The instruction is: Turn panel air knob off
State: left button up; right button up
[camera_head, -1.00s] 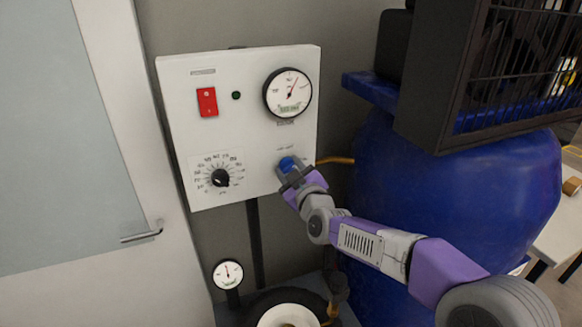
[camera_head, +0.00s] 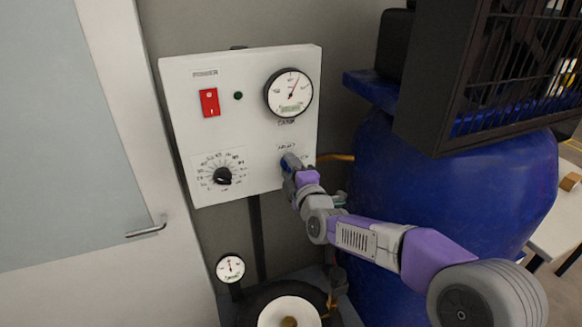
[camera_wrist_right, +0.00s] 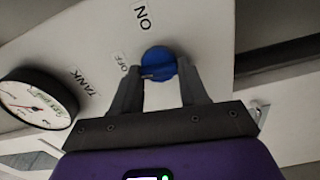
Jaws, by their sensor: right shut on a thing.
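The blue air knob (camera_wrist_right: 158,63) sits on the lower right of the white control panel (camera_head: 245,130). In the right wrist view it lies between the fingers of my right gripper (camera_wrist_right: 160,85), with ON and OFF labels beside it. My right gripper, also in the head view (camera_head: 291,166), is shut on the knob and hides most of it there. The knob's blue edge shows at the fingertips. Which label the knob points to is hard to tell. My left gripper is not in view.
The panel carries a red power switch (camera_head: 209,102), a round tank gauge (camera_head: 289,93) and a black dial (camera_head: 222,176). A large blue tank (camera_head: 440,190) stands right of the panel, beside my right arm. A white door (camera_head: 70,150) is at left. A small gauge (camera_head: 230,268) is below.

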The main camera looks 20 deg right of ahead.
jog(key=shift+n, duration=0.7)
jog(key=shift+f, duration=0.1)
jog(key=o, duration=1.1)
jog(key=shift+c, duration=0.2)
jog(key=s, duration=0.7)
jog(key=shift+s+a, duration=0.25)
jog(key=shift+s, duration=0.05)
